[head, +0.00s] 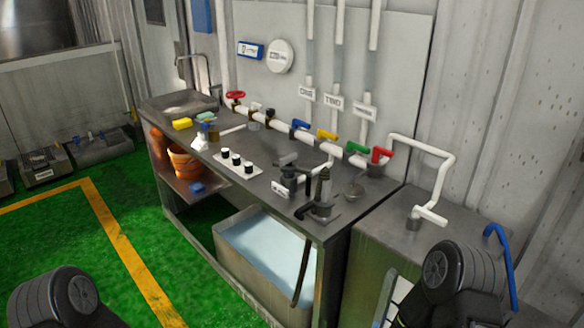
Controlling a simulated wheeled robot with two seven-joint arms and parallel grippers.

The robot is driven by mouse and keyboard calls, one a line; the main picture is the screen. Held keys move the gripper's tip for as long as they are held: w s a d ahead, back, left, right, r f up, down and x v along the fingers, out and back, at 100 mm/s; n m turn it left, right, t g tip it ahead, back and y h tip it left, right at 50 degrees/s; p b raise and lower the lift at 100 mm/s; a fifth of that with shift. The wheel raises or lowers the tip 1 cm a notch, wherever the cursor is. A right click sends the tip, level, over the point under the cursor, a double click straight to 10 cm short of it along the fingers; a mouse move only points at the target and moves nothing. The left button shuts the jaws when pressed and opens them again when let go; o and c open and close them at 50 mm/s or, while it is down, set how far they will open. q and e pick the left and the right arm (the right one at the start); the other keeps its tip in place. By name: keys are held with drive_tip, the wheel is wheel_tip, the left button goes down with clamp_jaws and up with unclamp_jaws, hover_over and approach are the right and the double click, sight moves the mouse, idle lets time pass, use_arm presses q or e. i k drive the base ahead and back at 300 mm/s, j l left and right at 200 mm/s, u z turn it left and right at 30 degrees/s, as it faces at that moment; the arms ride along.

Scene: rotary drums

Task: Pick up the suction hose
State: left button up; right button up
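No label marks a suction hose, and I cannot tell which hose it is. A thin black hose (301,267) hangs over the front edge of the steel bench, from a dark fitting (321,192) near the bench's right end, down in front of the tub. A blue hose (505,262) curves over the right-hand steel cabinet and hangs down its far right side. Dark rounded links of my own arms show at the bottom left and bottom right. The fingers of both grippers are out of the picture, so neither gripper touches anything that I can see.
The steel bench (262,186) carries bottles, a yellow sponge (182,124) and a pipe with coloured valves. A water-filled tub (262,255) stands under it. A grey steel cabinet (375,235) adjoins on the right. The green floor (160,225) at left is clear, with a yellow line.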

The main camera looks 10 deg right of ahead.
sight(327, 202)
drive_tip(key=i+j, duration=0.2)
drive_tip(key=i, duration=0.3)
drive_tip(key=i+j, duration=0.25)
drive_tip(key=i, duration=0.2)
drive_tip(key=i+j+u, duration=0.1)
drive_tip(key=i, duration=0.4)
drive_tip(key=j, duration=0.1)
